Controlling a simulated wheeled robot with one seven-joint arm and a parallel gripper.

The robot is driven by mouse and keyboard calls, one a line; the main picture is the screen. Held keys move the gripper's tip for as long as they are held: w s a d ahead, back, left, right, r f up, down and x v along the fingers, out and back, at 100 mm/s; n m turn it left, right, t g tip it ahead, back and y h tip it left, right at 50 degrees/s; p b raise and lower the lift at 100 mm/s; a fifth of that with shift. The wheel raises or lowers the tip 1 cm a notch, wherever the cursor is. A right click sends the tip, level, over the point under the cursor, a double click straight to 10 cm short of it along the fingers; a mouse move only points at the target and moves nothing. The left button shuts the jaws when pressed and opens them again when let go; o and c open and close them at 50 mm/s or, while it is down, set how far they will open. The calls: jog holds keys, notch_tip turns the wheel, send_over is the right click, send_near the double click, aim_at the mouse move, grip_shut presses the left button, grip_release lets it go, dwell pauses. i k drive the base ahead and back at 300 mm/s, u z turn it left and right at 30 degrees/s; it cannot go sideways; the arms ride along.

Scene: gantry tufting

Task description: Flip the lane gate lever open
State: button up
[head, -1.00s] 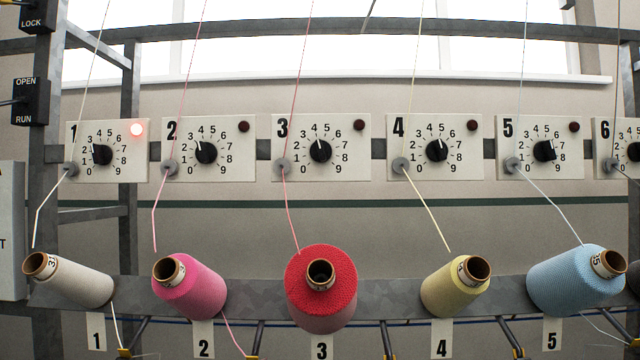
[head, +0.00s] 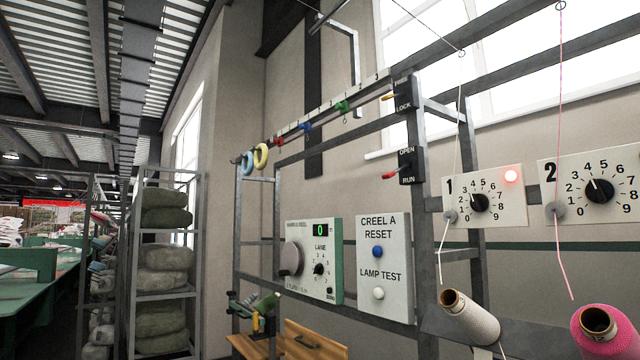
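A black switch box (head: 407,166) marked OPEN above and RUN below is on the grey frame post, right of centre in the head view. A red-tipped lever (head: 389,175) sticks out to the left from it, at about the height of the RUN word. A second black box (head: 403,94) marked LOCK, its upper word hard to read, sits above it. That box has a yellow-tipped lever (head: 388,97). Neither lever is labelled as a lane gate. My gripper is not in view.
A CREEL A RESET panel (head: 384,230) and a metering box (head: 311,262) stand left, above a wooden bench (head: 315,342). Shelves (head: 165,235) stand far left.

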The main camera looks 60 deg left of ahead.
aim_at(389, 175)
jog(key=u, duration=2.4)
jog(key=k, duration=1.25)
jog(key=u, duration=0.6)
jog(key=i, duration=1)
jog(key=z, duration=0.55)
jog(key=i, duration=1.05)
jog(key=z, duration=0.85)
jog(key=i, duration=0.3)
jog(key=z, duration=0.1)
